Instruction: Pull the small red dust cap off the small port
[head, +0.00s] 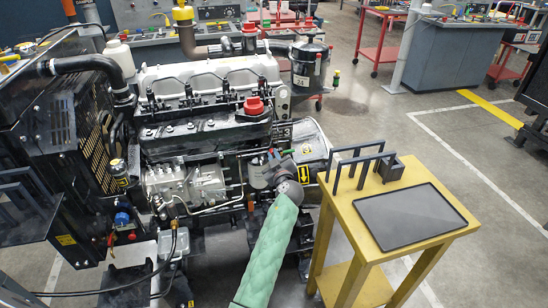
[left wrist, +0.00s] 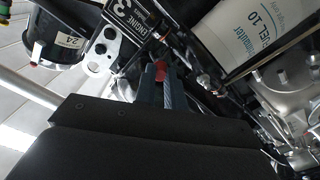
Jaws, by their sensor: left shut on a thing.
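The small red dust cap (left wrist: 160,70) sits between the fingertips of my left gripper (left wrist: 160,82) in the left wrist view. The two grey fingers are closed on its sides. In the head view my left gripper (head: 274,161) is at the near side of the engine (head: 200,125), low and right of the large red cap. My green-sleeved arm reaches up to it from the bottom edge. The small port is hidden behind the cap and fingers, so I cannot tell whether the cap is still seated on it. My right gripper is not in view.
A larger red cap (head: 254,106) is on top of the engine. A white fuel filter (left wrist: 250,30) and a black canister (left wrist: 60,38) are near the gripper. A yellow stand (head: 345,212) with a black tray (head: 410,216) and a rack is at the right. Open floor lies beyond it.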

